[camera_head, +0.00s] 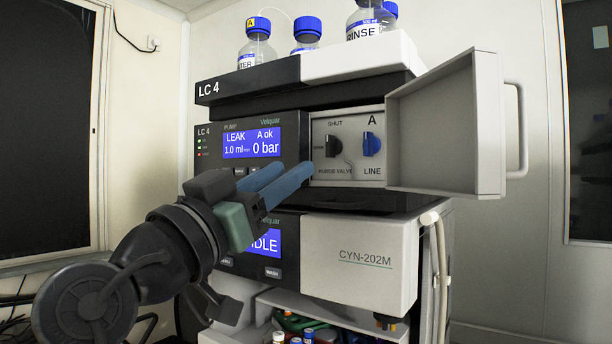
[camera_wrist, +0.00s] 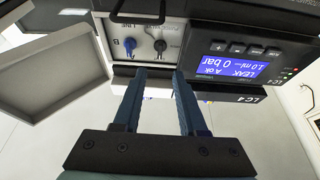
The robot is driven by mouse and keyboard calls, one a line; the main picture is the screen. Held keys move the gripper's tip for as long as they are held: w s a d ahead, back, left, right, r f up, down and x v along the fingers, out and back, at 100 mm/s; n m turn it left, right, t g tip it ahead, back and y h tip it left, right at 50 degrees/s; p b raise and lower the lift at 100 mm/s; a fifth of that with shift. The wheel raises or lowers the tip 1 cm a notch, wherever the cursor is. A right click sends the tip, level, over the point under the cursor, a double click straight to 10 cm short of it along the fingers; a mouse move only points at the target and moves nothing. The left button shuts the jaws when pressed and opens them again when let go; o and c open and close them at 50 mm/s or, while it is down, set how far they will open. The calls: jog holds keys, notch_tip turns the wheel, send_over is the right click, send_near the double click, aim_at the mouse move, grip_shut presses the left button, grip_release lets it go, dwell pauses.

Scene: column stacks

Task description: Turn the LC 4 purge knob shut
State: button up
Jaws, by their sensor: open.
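The black purge valve knob (camera_head: 333,146) sits on the light panel of the LC 4 pump, below the word SHUT and above PURGE VALVE. In the wrist view the black knob (camera_wrist: 160,46) shows upside down, beyond my fingertips. A blue LINE knob (camera_head: 371,144), marked A, is to its right; it also shows in the wrist view (camera_wrist: 129,44). My gripper (camera_head: 292,172) is open and empty, its two blue fingers just below and left of the panel. The fingers (camera_wrist: 158,74) point toward the panel and touch neither knob. The black knob's exact pointing direction is hard to tell.
The panel's door (camera_head: 450,130) stands open to the right, with a handle. The pump display (camera_head: 252,142) reads LEAK, A ok, 1.0 ml, 0 bar. Blue-capped bottles (camera_head: 257,45) stand on top. The CYN-202M module (camera_head: 362,258) juts out below the panel.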

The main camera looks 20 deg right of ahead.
jog(key=shift+b+v, duration=0.3)
jog(key=shift+v, duration=1.3)
